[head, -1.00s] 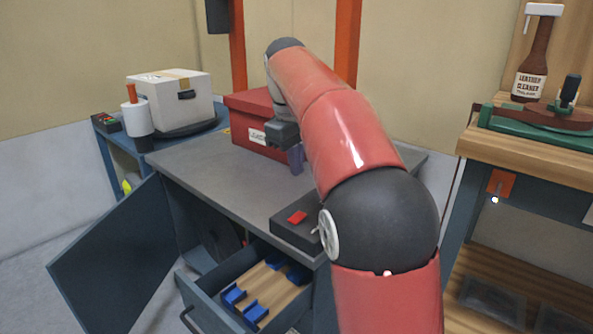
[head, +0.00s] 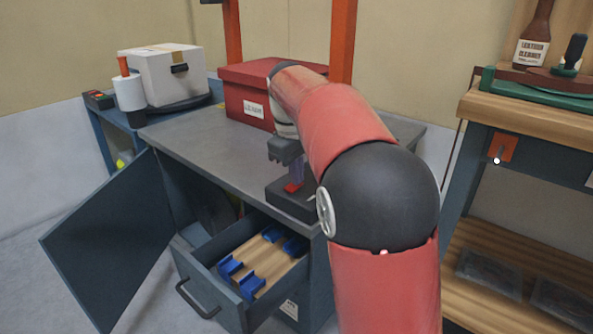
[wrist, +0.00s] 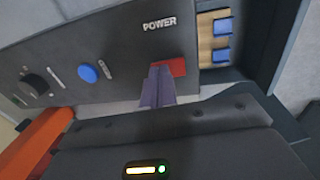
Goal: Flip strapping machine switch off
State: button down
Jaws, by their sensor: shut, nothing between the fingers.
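The strapping machine's dark control panel (wrist: 100,60) fills the upper part of the wrist view. Its red power switch (wrist: 172,67) sits under the word POWER. My gripper (wrist: 157,78) is shut and empty, with its fingertips at the left part of the red switch, overlapping it in the picture; I cannot tell whether they touch. In the head view my gripper (head: 296,183) points down over the red switch (head: 291,188) on the dark control box (head: 290,204) at the front edge of the grey table. The fingers hide part of the switch.
A blue button (wrist: 88,73) and a dark knob (wrist: 34,84) are on the same panel. An open drawer (head: 251,287) with blue holders sticks out below. A cabinet door (head: 110,235) stands open at left. A red box (head: 245,97) stands at the table's back.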

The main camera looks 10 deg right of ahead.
jog(key=shift+d+r+p, duration=0.1)
jog(key=shift+p, duration=0.5)
jog(key=shift+d+g+y+p, duration=0.1)
jog(key=shift+g+y+p, duration=0.2)
jog(key=shift+p, duration=0.5)
jog(key=shift+f, duration=0.6)
jog(key=shift+s+a, duration=0.45)
jog(key=shift+a, duration=0.35)
